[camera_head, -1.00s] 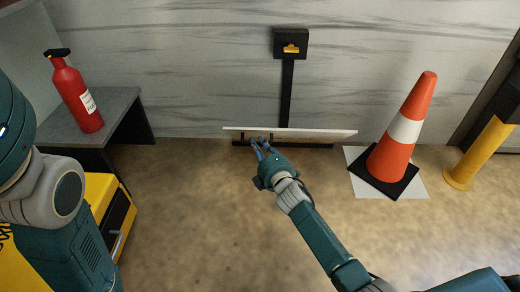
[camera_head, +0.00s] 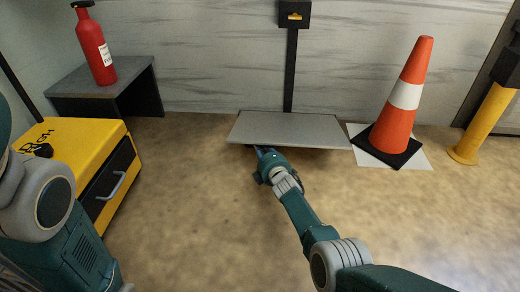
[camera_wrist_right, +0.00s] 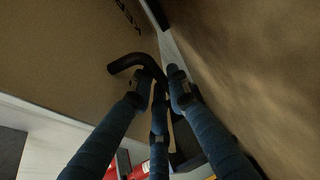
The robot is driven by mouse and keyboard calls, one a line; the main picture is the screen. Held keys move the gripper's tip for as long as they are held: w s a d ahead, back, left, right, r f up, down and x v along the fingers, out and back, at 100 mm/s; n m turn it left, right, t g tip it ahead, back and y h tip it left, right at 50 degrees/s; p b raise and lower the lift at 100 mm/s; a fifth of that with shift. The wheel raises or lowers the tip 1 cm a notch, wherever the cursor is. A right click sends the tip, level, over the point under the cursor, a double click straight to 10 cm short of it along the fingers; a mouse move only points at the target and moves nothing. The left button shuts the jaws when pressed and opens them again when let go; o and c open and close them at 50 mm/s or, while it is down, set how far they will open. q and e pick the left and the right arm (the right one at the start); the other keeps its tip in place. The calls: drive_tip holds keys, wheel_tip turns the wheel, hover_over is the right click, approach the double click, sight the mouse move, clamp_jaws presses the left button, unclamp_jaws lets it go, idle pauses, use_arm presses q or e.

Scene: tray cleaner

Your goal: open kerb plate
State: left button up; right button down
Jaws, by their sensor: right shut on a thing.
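The kerb plate (camera_head: 290,130) is a flat grey panel at the foot of the wall in the head view. Its broad upper face shows, tilted out from the wall. My right gripper (camera_head: 262,151) is at the left part of the plate's front edge, its fingertips partly hidden below it. In the right wrist view, the fingers of my right gripper (camera_wrist_right: 163,82) are shut on a black bent handle (camera_wrist_right: 128,63) beside the plate's large brown-looking face (camera_wrist_right: 60,60). My left arm shows at the left of the head view; its gripper is out of view.
A black post with a latch box (camera_head: 294,15) stands behind the plate. An orange cone (camera_head: 398,110) and yellow bollard (camera_head: 482,125) stand right. A yellow box (camera_head: 75,155) and grey bench (camera_head: 120,80) with a red extinguisher (camera_head: 95,45) stand left. The middle floor is clear.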

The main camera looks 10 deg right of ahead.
drive_tip(key=f, duration=0.1)
drive_tip(key=d+f, duration=0.1)
drive_tip(key=shift+s+d+f, duration=0.1)
drive_tip(key=shift+s+f, duration=0.05)
drive_tip(key=shift+f, duration=0.15)
drive_tip(key=shift+s+a+f, duration=0.2)
drive_tip(key=shift+a+f, duration=0.05)
drive_tip(key=shift+f, duration=0.15)
drive_tip(key=shift+s+a+f, duration=0.2)
drive_tip(key=shift+f, duration=0.2)
drive_tip(key=c, duration=1.7)
unclamp_jaws()
drive_tip(key=shift+s+d, duration=0.15)
drive_tip(key=shift+o, duration=0.2)
drive_tip(key=shift+r, duration=0.2)
